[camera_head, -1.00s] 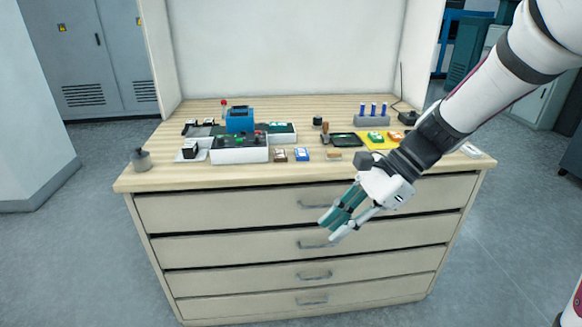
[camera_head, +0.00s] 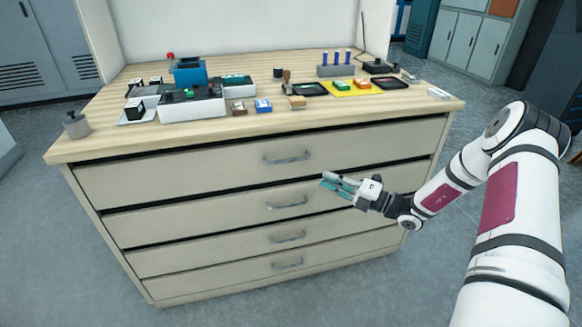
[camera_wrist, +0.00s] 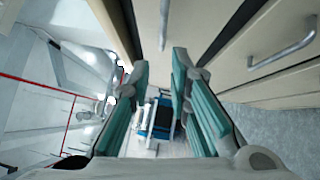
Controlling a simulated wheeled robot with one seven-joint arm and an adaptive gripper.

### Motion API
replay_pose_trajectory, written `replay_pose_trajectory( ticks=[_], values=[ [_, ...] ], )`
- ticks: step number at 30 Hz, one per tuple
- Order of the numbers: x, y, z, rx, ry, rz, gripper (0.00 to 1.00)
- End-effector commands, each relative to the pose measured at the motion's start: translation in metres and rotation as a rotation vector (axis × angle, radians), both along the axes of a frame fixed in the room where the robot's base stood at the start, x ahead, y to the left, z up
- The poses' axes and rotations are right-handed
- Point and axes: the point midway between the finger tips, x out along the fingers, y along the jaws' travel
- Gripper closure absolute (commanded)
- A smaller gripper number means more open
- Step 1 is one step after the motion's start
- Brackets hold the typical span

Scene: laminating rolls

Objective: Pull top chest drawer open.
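The chest has several stacked beige drawers, all looking closed. The top drawer (camera_head: 215,170) has a grey bar handle (camera_head: 287,158) near its middle. My gripper (camera_head: 335,184) is in front of the chest, right of and a little below that handle, with its teal fingers pointing left. In the wrist view my gripper (camera_wrist: 160,68) is open, with nothing between the fingers. A handle that looks like the top one (camera_wrist: 164,25) lies ahead, beyond the gap between the fingertips, not touched. Another handle (camera_wrist: 285,45) is further right.
The second drawer's handle (camera_head: 287,202) is just below and left of my gripper. The wooden top (camera_head: 110,130) holds a blue device (camera_head: 190,72), a yellow mat (camera_head: 355,89) and several small items. Grey floor in front of the chest is clear.

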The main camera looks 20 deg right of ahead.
Motion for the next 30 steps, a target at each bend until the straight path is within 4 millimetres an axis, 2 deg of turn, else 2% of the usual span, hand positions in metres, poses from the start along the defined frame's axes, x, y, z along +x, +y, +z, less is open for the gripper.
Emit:
replay_pose_trajectory(
  ticks=[3, 7, 21, 30],
  values=[
    [0.004, -0.004, -0.006, 0.034, 0.014, -0.021, 0.82],
    [0.012, 0.004, -0.004, 0.034, 0.014, -0.020, 0.82],
    [0.072, 0.067, 0.007, 0.030, 0.012, -0.017, 0.82],
    [0.095, 0.090, 0.012, 0.029, 0.013, -0.019, 0.82]
  ],
)
